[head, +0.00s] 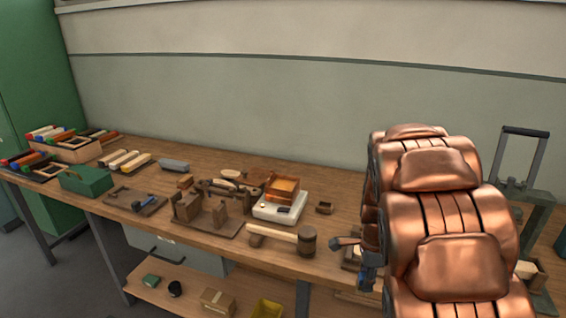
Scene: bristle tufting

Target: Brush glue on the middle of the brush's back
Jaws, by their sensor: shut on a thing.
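My gripper (368,275) shows only in part at the left edge of my copper arm, low at the right of the head view. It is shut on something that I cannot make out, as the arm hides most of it. A small wooden piece (350,262) lies on the bench beside and partly behind the gripper. I cannot tell whether it is the brush. A pale oval wooden piece (234,175), perhaps a brush back, lies at mid-bench. No glue can be told apart at this size.
The wooden bench (225,268) carries a wooden fixture (205,222), a mallet (280,237), a white scale (268,211) with an orange-filled tray, a green box (86,181) and several bristle bundles (122,160) at left.

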